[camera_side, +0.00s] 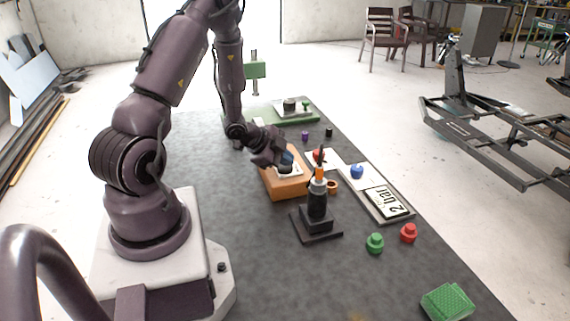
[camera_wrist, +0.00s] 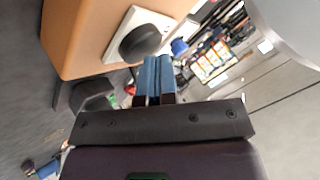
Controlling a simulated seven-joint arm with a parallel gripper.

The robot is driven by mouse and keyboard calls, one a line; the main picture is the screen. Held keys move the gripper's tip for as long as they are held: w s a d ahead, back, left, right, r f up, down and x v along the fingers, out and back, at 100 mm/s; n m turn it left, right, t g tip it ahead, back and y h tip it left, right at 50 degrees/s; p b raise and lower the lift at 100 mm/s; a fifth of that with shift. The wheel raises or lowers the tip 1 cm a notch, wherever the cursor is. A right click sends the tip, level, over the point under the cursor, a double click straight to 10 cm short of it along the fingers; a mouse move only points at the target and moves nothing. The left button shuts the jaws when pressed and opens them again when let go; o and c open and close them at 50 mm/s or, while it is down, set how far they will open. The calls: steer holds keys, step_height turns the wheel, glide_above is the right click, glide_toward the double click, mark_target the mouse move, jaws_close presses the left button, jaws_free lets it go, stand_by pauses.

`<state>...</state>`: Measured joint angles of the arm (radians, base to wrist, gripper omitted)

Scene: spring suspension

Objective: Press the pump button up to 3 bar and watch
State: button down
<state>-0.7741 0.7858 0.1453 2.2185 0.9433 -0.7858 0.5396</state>
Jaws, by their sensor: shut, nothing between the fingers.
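The orange box (camera_side: 288,187) stands on the dark table and carries a white plate (camera_side: 296,172) with a black round button (camera_side: 285,168). In the wrist view, the box (camera_wrist: 88,35), plate (camera_wrist: 118,25) and button (camera_wrist: 140,42) are at the upper left. My gripper (camera_side: 287,158) is over the box, its blue fingers shut and empty. In the wrist view, the fingertips (camera_wrist: 155,65) are just beside the button; I cannot tell whether they touch it. A display (camera_side: 388,203) on the right panel reads 2 bar. A black upright device (camera_side: 317,205) with an orange top stands in front of the box.
A red knob (camera_side: 318,156) and a blue knob (camera_side: 357,171) sit on white plates. A loose green knob (camera_side: 375,243), a red knob (camera_side: 408,233) and a green crate (camera_side: 447,303) are at front right. A green plate (camera_side: 262,112) lies behind. The table's front is mostly clear.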

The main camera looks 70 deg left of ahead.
mark_target(285, 167)
steer(key=shift+f, duration=0.2)
stand_by(0.5)
steer(key=shift+r, duration=1.25)
steer(key=shift+r, duration=2.5)
